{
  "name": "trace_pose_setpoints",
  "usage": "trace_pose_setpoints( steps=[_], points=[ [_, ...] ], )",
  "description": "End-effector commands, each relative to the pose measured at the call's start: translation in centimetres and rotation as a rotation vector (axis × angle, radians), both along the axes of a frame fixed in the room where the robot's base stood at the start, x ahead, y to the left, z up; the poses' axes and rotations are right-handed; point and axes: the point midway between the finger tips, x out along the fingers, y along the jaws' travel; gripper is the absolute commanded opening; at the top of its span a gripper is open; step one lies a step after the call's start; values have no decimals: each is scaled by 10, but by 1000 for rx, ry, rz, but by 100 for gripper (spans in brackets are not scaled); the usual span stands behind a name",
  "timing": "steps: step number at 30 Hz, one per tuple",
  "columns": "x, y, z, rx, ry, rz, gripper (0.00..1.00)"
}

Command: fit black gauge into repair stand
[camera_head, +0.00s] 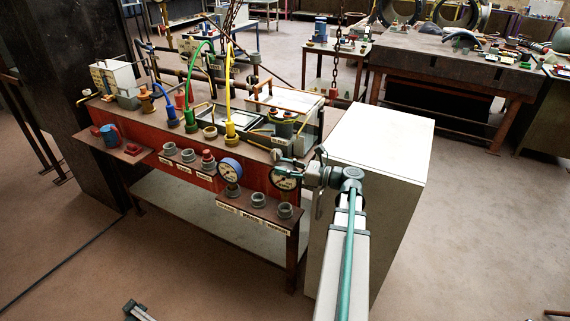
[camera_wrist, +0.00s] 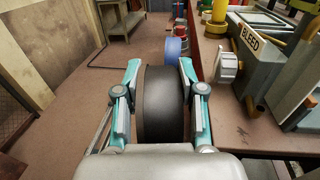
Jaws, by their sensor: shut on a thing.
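The black gauge (camera_head: 285,178), with a white dial face, is at the right end of the bench's front in the head view. My gripper (camera_head: 301,172) is shut on it from the right. In the wrist view, the black gauge (camera_wrist: 160,105) fills the space between the two teal fingers of my gripper (camera_wrist: 159,72), seen from its side. It appears raised above the front shelf (camera_head: 262,207), which carries grey round sockets (camera_head: 284,210) with labels too small to read.
A blue gauge (camera_head: 229,170) stands left of the black gauge, and shows beyond it in the wrist view (camera_wrist: 175,47). A white cabinet (camera_head: 385,145) stands right of the bench. A valve and BLEED sign (camera_wrist: 253,40) are close on the right.

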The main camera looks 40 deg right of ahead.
Motion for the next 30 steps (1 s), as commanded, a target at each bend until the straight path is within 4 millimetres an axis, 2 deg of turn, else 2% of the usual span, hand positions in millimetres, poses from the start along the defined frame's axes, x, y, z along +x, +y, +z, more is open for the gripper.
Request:
trace_pose_setpoints(
  steps=[3,9,30],
  points=[
    [0,0,-12,2,-1,0,0],
    [0,0,-21,2,-1,0,0],
    [0,0,-22,1,-1,0,0]
  ],
)
